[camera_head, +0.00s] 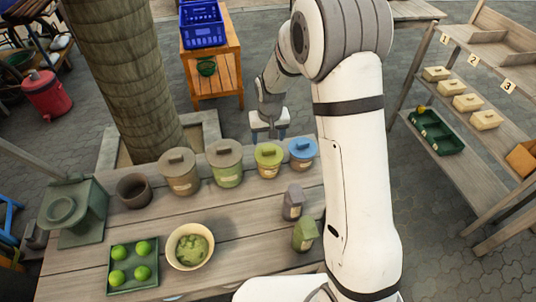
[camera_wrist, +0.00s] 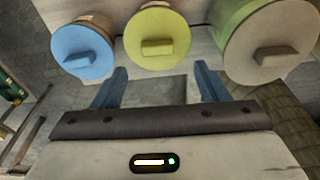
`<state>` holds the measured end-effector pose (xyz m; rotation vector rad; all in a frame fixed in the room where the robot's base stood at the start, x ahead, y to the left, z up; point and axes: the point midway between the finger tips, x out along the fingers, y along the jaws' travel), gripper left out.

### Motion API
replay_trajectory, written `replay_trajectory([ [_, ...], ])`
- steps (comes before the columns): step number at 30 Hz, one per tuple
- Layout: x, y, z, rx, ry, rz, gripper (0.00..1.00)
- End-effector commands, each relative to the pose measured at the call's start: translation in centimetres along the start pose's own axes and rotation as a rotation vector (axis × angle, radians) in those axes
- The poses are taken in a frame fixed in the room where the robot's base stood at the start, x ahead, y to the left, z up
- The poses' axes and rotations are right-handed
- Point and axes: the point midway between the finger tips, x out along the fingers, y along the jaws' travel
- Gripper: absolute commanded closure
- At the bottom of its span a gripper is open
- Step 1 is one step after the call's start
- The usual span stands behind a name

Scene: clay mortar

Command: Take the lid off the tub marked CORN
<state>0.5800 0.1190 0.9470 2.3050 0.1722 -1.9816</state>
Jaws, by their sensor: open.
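Several lidded tubs stand in a row along the table's far edge. One is tan with a grey-brown lid (camera_head: 177,157), one green with a grey lid (camera_head: 225,152), one cream with a yellow-green lid (camera_head: 269,154), and one brown with a blue lid (camera_head: 302,147). Their labels are too small to read, so I cannot tell which is CORN. My gripper (camera_head: 268,134) is open and empty, just beyond the yellow-green-lidded tub. In the wrist view, my fingers (camera_wrist: 162,86) are apart from the blue (camera_wrist: 83,50), yellow-green (camera_wrist: 156,37) and grey (camera_wrist: 272,43) lids, all seated with block handles.
On the wooden table (camera_head: 230,262) are an open brown pot (camera_head: 134,190), a bowl of green food (camera_head: 190,247), a tray of limes (camera_head: 133,265), a green press (camera_head: 73,211) and two small shakers (camera_head: 298,218). A tree trunk (camera_head: 124,75) stands behind; shelves stand right.

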Motion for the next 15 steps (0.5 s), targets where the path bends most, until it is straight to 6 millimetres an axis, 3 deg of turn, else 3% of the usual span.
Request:
replay_trajectory([
  [15, 5.8, 0.3, 0.3, -0.001, -0.003, 0.000, 0.33],
])
